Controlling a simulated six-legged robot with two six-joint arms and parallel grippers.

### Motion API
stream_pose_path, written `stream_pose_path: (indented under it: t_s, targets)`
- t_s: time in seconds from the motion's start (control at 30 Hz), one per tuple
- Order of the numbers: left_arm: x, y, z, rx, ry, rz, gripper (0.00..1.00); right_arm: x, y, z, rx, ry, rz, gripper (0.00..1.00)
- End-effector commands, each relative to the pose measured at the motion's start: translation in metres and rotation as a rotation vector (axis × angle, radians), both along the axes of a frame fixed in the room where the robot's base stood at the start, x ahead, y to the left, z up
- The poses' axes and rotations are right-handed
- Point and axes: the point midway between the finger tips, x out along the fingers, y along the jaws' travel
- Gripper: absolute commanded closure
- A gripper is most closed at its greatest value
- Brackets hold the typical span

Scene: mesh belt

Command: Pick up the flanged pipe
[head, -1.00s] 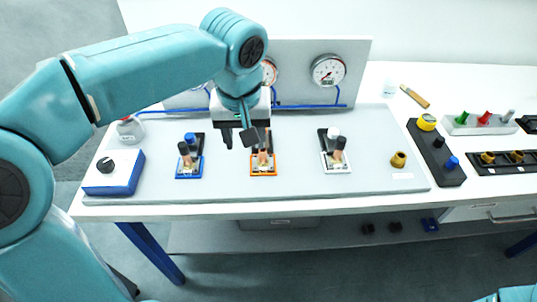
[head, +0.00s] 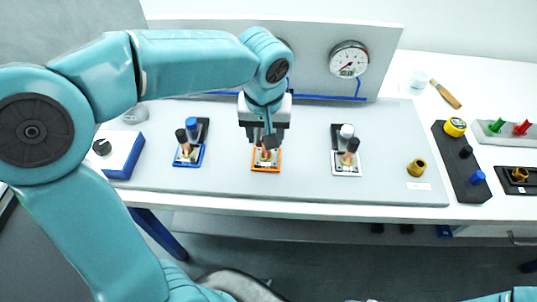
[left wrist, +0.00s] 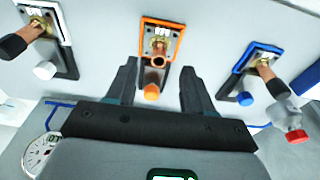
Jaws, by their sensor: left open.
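In the head view, the pipe (head: 266,155) is partly hidden by my left gripper (head: 265,137). In the left wrist view, my left gripper (left wrist: 158,82) is open and empty, its two fingers spread on either side of the pipe's line. Whether it is level with the pipe is unclear. My right gripper is out of view.
A blue-framed fixture (head: 188,156) and a white-framed fixture (head: 345,168) flank it, each with a black-capped pipe. A brass fitting (head: 417,167) lies to the right. A gauge panel (head: 310,62) stands behind. A blue-sided box (head: 122,157) is at the left.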

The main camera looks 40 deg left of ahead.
Motion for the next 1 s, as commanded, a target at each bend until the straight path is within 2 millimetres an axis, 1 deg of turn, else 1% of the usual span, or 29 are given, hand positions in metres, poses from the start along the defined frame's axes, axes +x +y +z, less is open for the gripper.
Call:
stream_pose_path:
  t_s: [0.03,0.1,0.27,0.43,0.53,0.63,0.83,0.87,0.9,1.0]
  targets:
    - [0.001,0.001,-0.009,0.001,0.004,0.001,0.48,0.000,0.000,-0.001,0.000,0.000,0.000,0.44]
    - [0.002,0.001,-0.016,0.000,0.003,0.002,0.48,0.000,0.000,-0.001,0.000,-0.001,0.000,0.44]
    - [0.006,0.003,-0.026,0.000,0.002,0.002,0.48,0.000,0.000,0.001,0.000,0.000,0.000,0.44]
    - [0.018,0.008,-0.051,0.000,0.006,0.002,0.48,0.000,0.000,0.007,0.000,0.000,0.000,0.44]
    - [0.020,0.009,-0.065,0.001,0.003,0.001,0.48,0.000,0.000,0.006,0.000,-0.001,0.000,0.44]
    - [0.022,0.009,-0.071,-0.001,0.002,0.002,0.48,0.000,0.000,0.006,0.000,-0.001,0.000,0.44]
    - [0.022,0.009,-0.071,-0.001,-0.001,0.001,0.48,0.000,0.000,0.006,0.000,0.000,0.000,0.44]
    - [0.022,0.009,-0.071,-0.001,-0.001,0.001,0.58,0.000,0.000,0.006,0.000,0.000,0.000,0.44]
    - [0.023,0.009,-0.071,-0.001,-0.001,0.001,0.71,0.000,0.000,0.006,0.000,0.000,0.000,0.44]
    - [0.022,0.009,-0.071,-0.001,-0.001,0.001,1.00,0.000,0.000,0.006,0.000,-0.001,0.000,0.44]
